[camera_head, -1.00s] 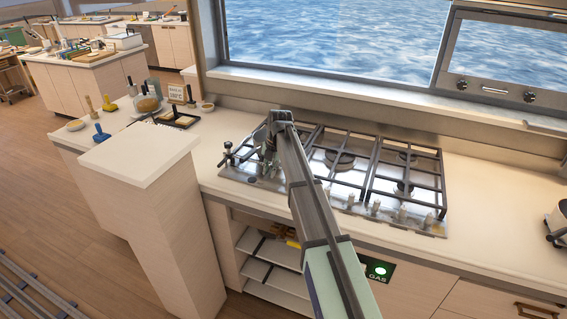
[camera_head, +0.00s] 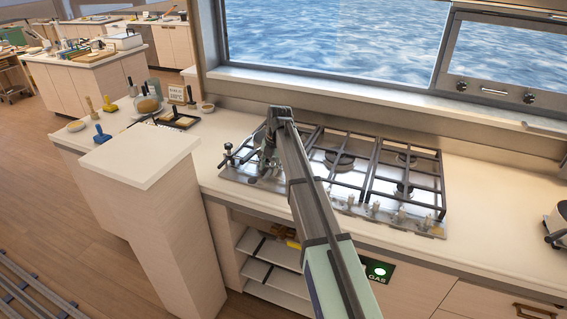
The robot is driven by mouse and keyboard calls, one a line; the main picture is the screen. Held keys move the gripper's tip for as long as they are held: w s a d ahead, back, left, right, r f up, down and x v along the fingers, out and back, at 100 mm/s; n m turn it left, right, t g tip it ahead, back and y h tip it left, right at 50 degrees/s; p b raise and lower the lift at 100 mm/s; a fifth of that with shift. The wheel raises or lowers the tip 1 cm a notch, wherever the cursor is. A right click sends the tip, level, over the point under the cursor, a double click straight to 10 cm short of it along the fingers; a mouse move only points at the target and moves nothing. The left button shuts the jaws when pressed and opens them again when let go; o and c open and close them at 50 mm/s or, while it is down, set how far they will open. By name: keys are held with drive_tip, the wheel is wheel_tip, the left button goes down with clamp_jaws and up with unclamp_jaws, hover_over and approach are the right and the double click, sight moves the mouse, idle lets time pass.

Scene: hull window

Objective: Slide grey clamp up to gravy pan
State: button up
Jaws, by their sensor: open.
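A small dark grey clamp-like piece (camera_head: 228,155) stands at the left edge of the gas hob (camera_head: 335,200). I take it for the grey clamp, but it is small in view. My gripper (camera_head: 268,172) is low over the left part of the hob, to the right of that piece and apart from it. Its jaws are open, though my arm partly covers them. A light pan (camera_head: 559,220) with a dark handle is cut off at the right edge, on the counter. I cannot tell whether it is the gravy pan. My arm hides part of the left burner area.
Black pan supports (camera_head: 375,165) rise over the hob, with several knobs along its front. A tall pale block (camera_head: 140,160) stands left of the counter. Small items and a dark tray (camera_head: 178,121) sit at the back left. The counter right of the hob is mostly clear.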

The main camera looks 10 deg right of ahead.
drive_tip(key=r, duration=0.1)
drive_tip(key=r+p, duration=0.1)
drive_tip(key=r, duration=0.2)
drive_tip(key=shift+s+d+r+p, duration=0.3)
drive_tip(key=shift+d+r+p, duration=0.1)
